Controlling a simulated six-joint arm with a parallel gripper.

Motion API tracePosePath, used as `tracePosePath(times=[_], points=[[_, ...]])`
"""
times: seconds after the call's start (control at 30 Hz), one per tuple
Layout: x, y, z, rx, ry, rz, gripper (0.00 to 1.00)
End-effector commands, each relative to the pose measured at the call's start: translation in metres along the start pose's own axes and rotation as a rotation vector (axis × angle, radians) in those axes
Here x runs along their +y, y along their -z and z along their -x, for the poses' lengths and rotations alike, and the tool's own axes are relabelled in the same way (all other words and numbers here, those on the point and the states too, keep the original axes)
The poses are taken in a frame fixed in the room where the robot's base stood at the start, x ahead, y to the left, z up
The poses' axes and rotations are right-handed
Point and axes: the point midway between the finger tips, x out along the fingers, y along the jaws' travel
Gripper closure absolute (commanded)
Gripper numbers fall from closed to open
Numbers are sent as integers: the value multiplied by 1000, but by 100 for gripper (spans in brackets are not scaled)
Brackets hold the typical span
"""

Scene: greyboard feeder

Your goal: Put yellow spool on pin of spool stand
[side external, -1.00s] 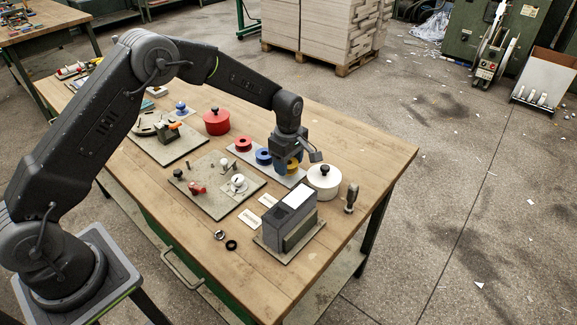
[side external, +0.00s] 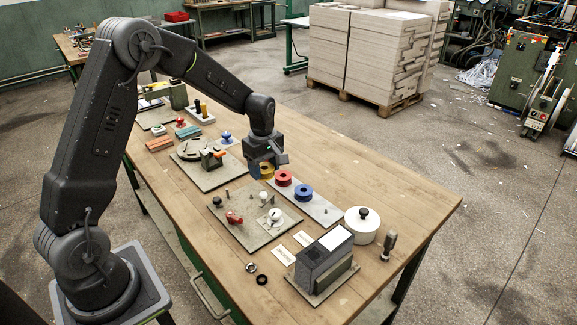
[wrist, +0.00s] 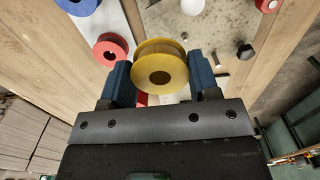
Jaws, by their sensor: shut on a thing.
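My gripper (side external: 262,168) is shut on the yellow spool (side external: 267,171), held up beside the red spool. In the wrist view the yellow spool (wrist: 160,58) sits between the blue fingers of my gripper (wrist: 161,82), its dark centre hole facing the camera. I cannot tell which post is the spool stand's pin. The red spool (side external: 283,178) and blue spool (side external: 303,192) sit on a pale strip (side external: 325,214).
A white pot (side external: 361,226) and a grey box (side external: 324,263) stand at the right. Another fixture plate (side external: 205,178) lies left of my gripper. Small rings (side external: 251,268) lie near the front edge. The table's right rear is clear.

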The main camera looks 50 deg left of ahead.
Motion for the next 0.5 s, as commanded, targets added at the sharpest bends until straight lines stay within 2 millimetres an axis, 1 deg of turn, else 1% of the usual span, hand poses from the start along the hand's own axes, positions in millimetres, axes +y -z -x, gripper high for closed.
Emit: tracePosePath(times=[0.03, 0.1, 0.2, 0.37, 0.5], points=[[-11, 10, -5, -1, 1, 5, 67], [-22, 19, -10, 0, 0, 4, 67], [-31, 26, -16, 0, -1, 1, 67], [-34, 28, -24, 0, -1, -1, 67], [-34, 27, -34, -1, 1, -1, 67]])
